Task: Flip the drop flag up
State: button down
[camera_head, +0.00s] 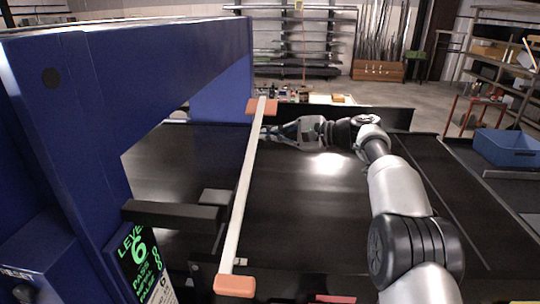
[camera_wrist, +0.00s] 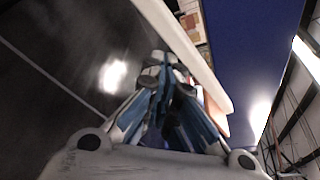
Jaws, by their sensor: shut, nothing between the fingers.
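A long pale bar (camera_head: 246,190) with orange end pieces, which I take to be the drop flag, runs across the conveyor in front of the blue detector arch. Its near orange end (camera_head: 235,286) is at the front and its far orange end (camera_head: 262,106) at the back. My gripper (camera_head: 269,133) is shut and empty beside the bar near its far end. In the wrist view, my fingers (camera_wrist: 158,72) are closed together, with the bar (camera_wrist: 185,50) just to their right. An orange patch (camera_wrist: 214,116) shows partly behind the fingers. I cannot tell whether fingers and bar touch.
The blue detector arch (camera_head: 150,75) stands at left, with a level display (camera_head: 140,262) at its front. A blue bin (camera_head: 507,147) sits at right. Shelving stands at the back.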

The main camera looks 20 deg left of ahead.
jog(key=s+d+r+n+b, duration=0.1)
jog(key=s+d+r+b, duration=0.1)
jog(key=s+r, duration=0.5)
jog(key=s+d+r+n+y+b, duration=0.1)
jog(key=s+d+r+n+b, duration=0.1)
jog(key=s+r, duration=0.5)
notch_tip(320, 180, up, 6)
jog(key=shift+s+d+f+t+b, duration=0.1)
jog(key=shift+s+d+t+b, duration=0.25)
jog(key=shift+b, duration=0.3)
jog(key=shift+w+a, duration=0.1)
